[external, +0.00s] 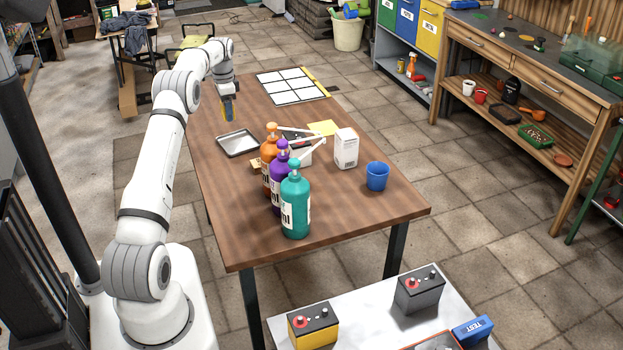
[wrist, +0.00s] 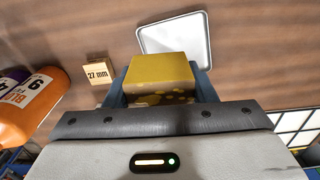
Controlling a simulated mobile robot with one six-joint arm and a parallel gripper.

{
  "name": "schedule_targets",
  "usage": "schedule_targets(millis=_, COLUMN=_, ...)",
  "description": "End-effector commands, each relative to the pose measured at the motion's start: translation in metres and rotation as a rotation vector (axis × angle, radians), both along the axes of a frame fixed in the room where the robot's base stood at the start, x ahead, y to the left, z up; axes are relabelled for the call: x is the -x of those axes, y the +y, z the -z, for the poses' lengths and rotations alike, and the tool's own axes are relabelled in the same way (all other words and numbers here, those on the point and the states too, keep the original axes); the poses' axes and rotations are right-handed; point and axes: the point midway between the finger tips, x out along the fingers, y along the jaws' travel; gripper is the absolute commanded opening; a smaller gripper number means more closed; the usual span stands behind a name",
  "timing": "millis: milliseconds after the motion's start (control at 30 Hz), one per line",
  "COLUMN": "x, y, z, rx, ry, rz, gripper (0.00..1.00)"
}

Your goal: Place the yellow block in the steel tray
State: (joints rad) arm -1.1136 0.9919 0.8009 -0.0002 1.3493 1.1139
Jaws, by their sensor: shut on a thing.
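My gripper (external: 228,108) is shut on the yellow block (wrist: 160,72) and holds it above the table. In the wrist view the block sits between the blue fingers, its upper face plain yellow and its near side partly in shadow. The steel tray (external: 221,145) lies flat on the table near its left edge, in front of and below my gripper in the external view. The tray looks empty. In the wrist view its rim (wrist: 208,38) shows just beyond the block, which hides part of it.
Orange (external: 269,165), purple (external: 278,180) and teal (external: 295,205) pump bottles stand right of the tray. A small wooden block marked 27 mm (wrist: 97,71) lies near them. A white box (external: 346,150) and blue cup (external: 377,176) stand further right. A white grid sheet (external: 291,86) lies at the back.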

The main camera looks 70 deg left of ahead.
Motion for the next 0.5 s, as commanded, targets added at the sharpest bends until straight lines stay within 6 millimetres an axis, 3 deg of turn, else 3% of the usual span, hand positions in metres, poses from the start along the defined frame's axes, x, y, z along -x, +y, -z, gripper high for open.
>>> schedule_targets(millis=300, x=0.000, y=-0.001, z=0.054, rx=0.003, ry=0.001, rz=0.000, gripper=0.28)
schedule_targets(millis=500, x=0.000, y=0.000, z=0.071, rx=0.000, ry=0.000, rz=0.000, gripper=0.28)
